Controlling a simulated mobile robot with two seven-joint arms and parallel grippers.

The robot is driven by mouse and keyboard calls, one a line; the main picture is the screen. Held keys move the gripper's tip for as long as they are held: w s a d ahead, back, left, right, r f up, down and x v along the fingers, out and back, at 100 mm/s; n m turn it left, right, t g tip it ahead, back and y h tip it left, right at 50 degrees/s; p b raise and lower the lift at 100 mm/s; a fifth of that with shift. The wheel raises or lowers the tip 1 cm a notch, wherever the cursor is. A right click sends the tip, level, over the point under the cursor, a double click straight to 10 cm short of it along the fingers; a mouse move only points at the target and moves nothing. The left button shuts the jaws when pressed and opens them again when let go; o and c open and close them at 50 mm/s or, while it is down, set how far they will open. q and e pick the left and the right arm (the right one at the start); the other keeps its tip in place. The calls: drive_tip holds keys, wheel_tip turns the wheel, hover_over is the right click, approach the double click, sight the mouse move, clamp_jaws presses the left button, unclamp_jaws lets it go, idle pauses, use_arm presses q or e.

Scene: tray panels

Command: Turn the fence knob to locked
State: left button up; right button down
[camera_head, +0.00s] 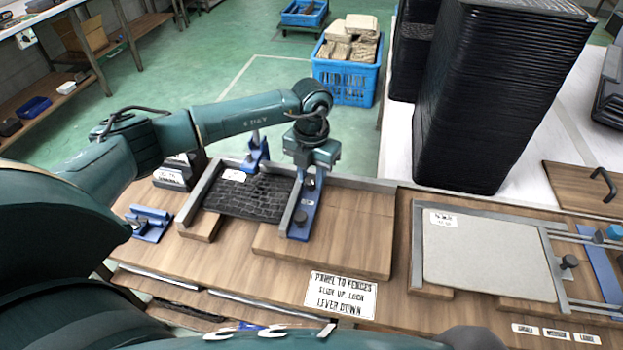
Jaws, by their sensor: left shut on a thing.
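My left gripper (309,176) reaches down over the blue sliding fence (302,222) in the middle of the wooden board. It is shut on a dark knob (308,186) at the far part of this fence; the fingers partly hide the knob. A second dark knob (299,216) stands nearer on the same blue fence. The fence's grey bar (290,208) lies along the right edge of a black textured panel (250,196), seemingly touching it. I cannot read the knob's locked or unlocked mark from here. My right gripper is not in view.
A blue clamp (150,223) stands left of the board. A sign (341,295) lies at the front. To the right, a pale panel (485,256) sits in another fixture with rails and knobs. A tall black tray stack (490,100) stands behind. A blue crate (345,80) is on the floor.

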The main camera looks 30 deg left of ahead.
sight(312, 179)
use_arm(q)
drive_tip(key=shift+f+m+b, duration=0.1)
drive_tip(key=shift+m+b, duration=0.3)
drive_tip(key=shift+m, duration=0.5)
drive_tip(key=shift+m+b, duration=0.5)
drive_tip(key=shift+m, duration=0.6)
drive_tip(key=shift+m+b, duration=0.3)
drive_tip(key=shift+m, duration=0.3)
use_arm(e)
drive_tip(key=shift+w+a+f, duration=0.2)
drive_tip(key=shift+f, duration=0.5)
use_arm(q)
drive_tip(key=shift+m, duration=0.3)
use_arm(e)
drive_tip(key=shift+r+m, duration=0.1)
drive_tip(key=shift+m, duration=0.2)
use_arm(q)
drive_tip(key=o, duration=0.9)
drive_tip(key=shift+o, duration=0.4)
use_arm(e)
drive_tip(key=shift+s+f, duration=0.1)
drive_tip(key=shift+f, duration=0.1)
use_arm(q)
drive_tip(key=shift+r, duration=0.2)
wheel_tip(312, 179, up, 13)
drive_tip(key=shift+b, duration=0.45)
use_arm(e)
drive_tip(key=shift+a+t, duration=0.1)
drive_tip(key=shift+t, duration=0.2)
